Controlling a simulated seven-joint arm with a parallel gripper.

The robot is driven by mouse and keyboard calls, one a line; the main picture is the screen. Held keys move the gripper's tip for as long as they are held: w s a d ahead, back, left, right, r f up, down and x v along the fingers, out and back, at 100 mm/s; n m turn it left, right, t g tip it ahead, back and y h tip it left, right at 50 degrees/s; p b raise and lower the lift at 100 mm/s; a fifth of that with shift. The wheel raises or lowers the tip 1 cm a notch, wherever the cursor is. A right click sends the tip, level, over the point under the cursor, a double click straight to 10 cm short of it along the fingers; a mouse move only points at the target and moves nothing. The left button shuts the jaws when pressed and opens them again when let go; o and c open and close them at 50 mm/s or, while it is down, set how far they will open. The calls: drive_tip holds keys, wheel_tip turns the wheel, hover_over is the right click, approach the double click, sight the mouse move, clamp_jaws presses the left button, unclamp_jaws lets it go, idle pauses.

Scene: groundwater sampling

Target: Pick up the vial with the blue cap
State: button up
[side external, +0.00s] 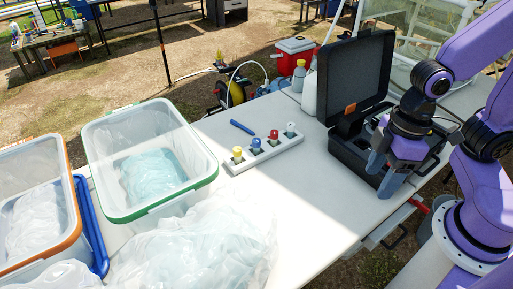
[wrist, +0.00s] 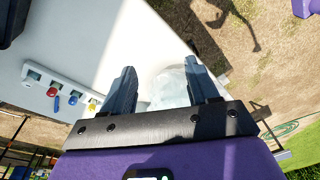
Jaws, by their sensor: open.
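The vial with the blue cap (side external: 256,145) stands upright in a white rack (side external: 263,156), between a yellow-capped vial (side external: 237,153) and a red-capped vial (side external: 274,136). A white-capped vial (side external: 290,129) is at the right end. In the wrist view the blue cap (wrist: 72,100) shows small at the left, between red and yellow. My gripper (side external: 382,174) is open and empty, beside the black case and well to the right of the rack. Its two fingers (wrist: 160,72) are spread in the wrist view. The vial bodies are mostly hidden in the rack.
A blue marker-like stick (side external: 242,127) lies behind the rack. An open black case (side external: 348,150) is at the right. A green-rimmed bin (side external: 205,183) and clear plastic bags (side external: 205,250) are at the left. The white table (side external: 310,195) between rack and gripper is clear.

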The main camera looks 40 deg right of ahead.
drive_tip(key=w+a+f+m+t+y, duration=0.1)
drive_tip(key=w+a+f+m+t, duration=0.1)
drive_tip(key=w+a+f+m, duration=0.45)
drive_tip(key=w+a+f+m+t+y, duration=0.1)
drive_tip(key=w+a+f+t, duration=0.1)
drive_tip(key=w+a+f, duration=0.5)
drive_tip(key=m+t+h, duration=0.7)
drive_tip(key=t, duration=0.2)
approach(258, 146)
drive_tip(key=x, duration=0.4)
drive_tip(key=shift+w+a+f, duration=0.15)
drive_tip(key=shift+w+f, duration=0.1)
drive_tip(key=shift+w, duration=0.05)
drive_tip(key=shift+x, duration=2.7)
drive_tip(key=shift+r, duration=0.1)
